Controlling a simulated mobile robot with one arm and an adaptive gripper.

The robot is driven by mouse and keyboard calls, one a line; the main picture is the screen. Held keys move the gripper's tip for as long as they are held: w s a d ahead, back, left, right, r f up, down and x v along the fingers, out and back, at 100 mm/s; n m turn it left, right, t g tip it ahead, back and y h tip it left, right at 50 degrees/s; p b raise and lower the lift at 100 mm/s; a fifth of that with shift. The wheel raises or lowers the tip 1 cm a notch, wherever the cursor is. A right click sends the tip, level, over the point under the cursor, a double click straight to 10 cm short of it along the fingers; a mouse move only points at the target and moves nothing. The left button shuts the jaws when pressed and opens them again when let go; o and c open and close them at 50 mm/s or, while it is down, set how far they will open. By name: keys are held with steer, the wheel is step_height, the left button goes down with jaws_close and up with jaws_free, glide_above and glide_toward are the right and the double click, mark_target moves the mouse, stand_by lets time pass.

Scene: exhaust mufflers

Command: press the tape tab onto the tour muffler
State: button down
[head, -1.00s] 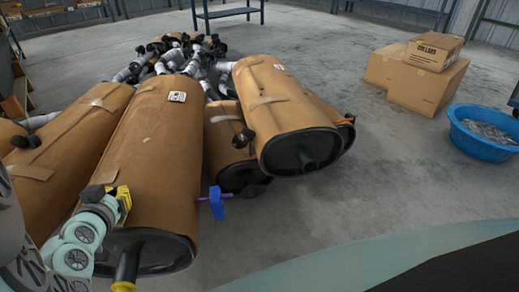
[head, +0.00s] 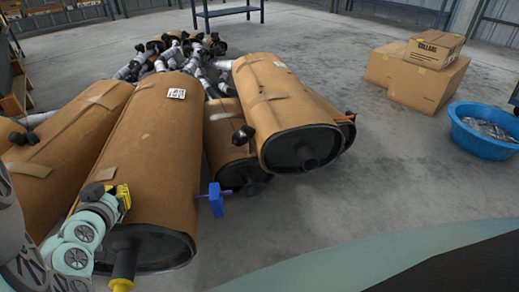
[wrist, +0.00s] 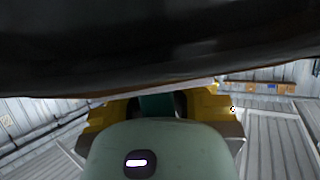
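Several brown-wrapped mufflers with black end caps lie on the floor in the head view. The near muffler (head: 140,150) bears a white printed label (head: 176,93); I cannot tell which muffler is the tour one. A tan tape strip (head: 266,99) lies across the right muffler (head: 290,110), and another strip (head: 28,170) is on the far-left muffler. My gripper (head: 122,196), with yellow parts, is at the near muffler's lower left side; contact is unclear. In the wrist view my gripper (wrist: 160,112) sits below a large dark surface (wrist: 150,45). Its fingertips are hidden, and no held thing shows.
A blue block on a purple rod (head: 215,199) stands at the near muffler's right side. Grey pipes (head: 195,62) crowd behind the mufflers. Cardboard boxes (head: 430,88) and a blue tub (head: 485,142) stand at right. The floor (head: 340,215) between is clear.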

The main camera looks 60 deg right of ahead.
stand_by(0.3)
steer(key=shift+r+p, duration=2.45)
steer(key=shift+r, duration=1.05)
